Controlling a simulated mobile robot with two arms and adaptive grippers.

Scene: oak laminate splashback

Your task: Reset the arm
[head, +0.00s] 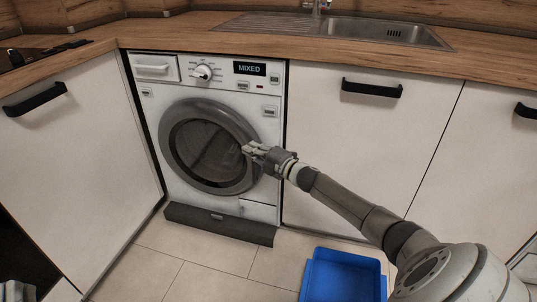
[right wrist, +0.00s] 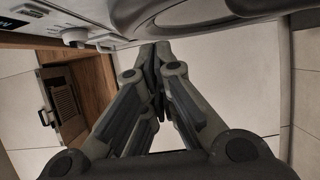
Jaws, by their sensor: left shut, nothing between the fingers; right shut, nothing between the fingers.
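My right arm comes in from the lower right in the head view. My right gripper (head: 247,150) is in front of the right rim of the round washing machine door (head: 183,118). The door looks closed. I cannot tell whether the gripper touches its rim. In the right wrist view, the right gripper's fingers (right wrist: 156,58) are together with nothing between them. I cannot make out my left gripper in the head view.
The washing machine (head: 150,95) stands under a wooden worktop (head: 120,32). White cabinets (head: 345,135) flank it. A blue bin (head: 342,275) is on the tiled floor near my right arm. A sink (head: 385,33) is set in the worktop. A small grey shape at the lower left is unclear.

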